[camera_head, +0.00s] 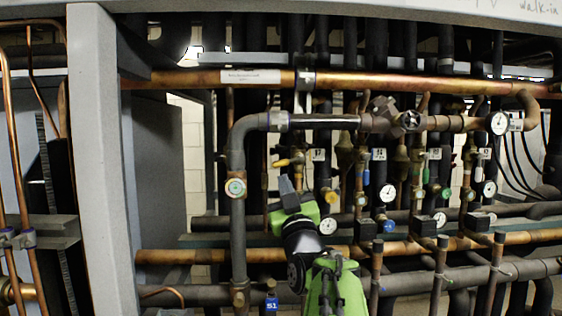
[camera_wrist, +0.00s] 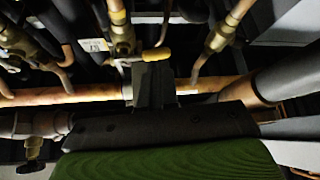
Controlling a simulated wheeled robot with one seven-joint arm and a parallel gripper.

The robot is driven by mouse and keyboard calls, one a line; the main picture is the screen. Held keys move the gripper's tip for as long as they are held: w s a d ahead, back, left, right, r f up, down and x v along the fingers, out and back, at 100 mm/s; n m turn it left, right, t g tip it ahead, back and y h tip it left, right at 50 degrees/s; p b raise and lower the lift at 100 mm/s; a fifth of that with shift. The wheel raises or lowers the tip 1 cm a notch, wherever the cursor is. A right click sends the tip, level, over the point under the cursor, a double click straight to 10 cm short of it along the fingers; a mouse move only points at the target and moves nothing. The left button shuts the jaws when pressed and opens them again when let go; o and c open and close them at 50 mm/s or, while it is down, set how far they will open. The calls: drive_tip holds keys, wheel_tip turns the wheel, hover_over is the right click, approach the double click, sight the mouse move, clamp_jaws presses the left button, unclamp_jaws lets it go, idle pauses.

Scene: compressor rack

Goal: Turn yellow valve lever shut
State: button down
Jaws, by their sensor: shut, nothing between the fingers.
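The yellow valve lever (camera_head: 282,163) sticks out to the left of its brass valve in the head view, roughly level. In the wrist view the yellow lever (camera_wrist: 156,54) lies just beyond my fingertips, beside the brass valve body (camera_wrist: 122,38). My gripper (camera_head: 287,186) is below the lever in the head view, pointing up towards it. In the wrist view my gripper (camera_wrist: 154,68) has its dark fingers together with nothing held. The fingertips look very close to the lever; I cannot tell whether they touch it.
A copper pipe (camera_head: 205,79) runs across above, and a grey elbow pipe (camera_head: 237,150) stands left of my arm. Several gauges, such as one (camera_head: 387,193), and dark vertical pipes crowd the right. A grey post (camera_head: 98,160) stands at the left.

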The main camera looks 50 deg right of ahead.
sight(288, 161)
drive_tip(key=p+x, duration=0.1)
drive_tip(key=x, duration=0.2)
drive_tip(key=shift+w+d+r, duration=0.1)
drive_tip(key=shift+d+r, duration=0.05)
